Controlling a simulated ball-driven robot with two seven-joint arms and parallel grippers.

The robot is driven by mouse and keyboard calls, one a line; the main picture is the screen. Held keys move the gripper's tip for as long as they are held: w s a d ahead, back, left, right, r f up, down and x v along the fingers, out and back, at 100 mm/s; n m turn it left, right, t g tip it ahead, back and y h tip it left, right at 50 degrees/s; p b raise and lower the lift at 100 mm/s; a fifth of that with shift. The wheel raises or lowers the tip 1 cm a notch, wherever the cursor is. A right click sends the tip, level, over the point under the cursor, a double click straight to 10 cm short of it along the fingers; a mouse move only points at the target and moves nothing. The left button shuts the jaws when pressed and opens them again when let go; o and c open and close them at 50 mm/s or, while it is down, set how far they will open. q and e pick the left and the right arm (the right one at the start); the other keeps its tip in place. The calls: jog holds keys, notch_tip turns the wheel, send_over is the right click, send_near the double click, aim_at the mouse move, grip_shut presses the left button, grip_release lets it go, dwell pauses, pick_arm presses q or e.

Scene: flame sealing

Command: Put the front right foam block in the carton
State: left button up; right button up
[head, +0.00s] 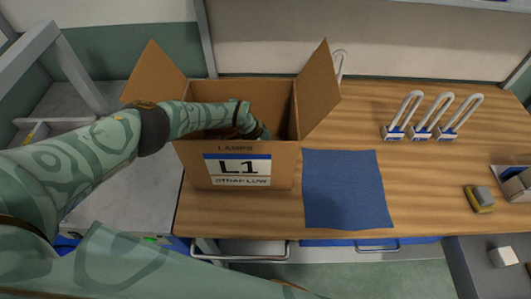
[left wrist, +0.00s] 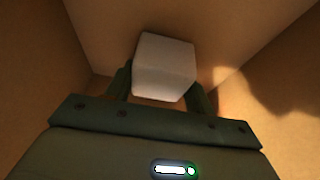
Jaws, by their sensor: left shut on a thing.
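The carton (head: 196,168) is an open brown box labelled "LAMPS L1" on the wooden table, with side flaps spread. My left arm reaches over its rim, and the left gripper is down inside, largely hidden in the head view. In the left wrist view my left gripper (left wrist: 161,88) is shut on a white foam block (left wrist: 165,62), held between its two fingers. Brown carton walls surround the block, with a paler surface beyond it. I cannot tell whether the block touches the carton's bottom. My right gripper is not in view.
A blue mat (head: 345,188) lies right of the carton. Several white looped lamps (head: 422,118) stand at the back right, and another shows behind the right flap. A yellow-and-grey item (head: 479,198) lies at right. A pale block (head: 503,256) sits lower right on a grey surface.

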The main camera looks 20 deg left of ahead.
pick_arm(q)
jog(key=o, duration=1)
jog(key=shift+f, duration=0.1)
jog(key=shift+r, duration=0.4)
jog(key=p+v, duration=0.7)
jog(key=v, duration=0.4)
jog(key=shift+a+r, duration=0.2)
jog(key=shift+a, duration=0.05)
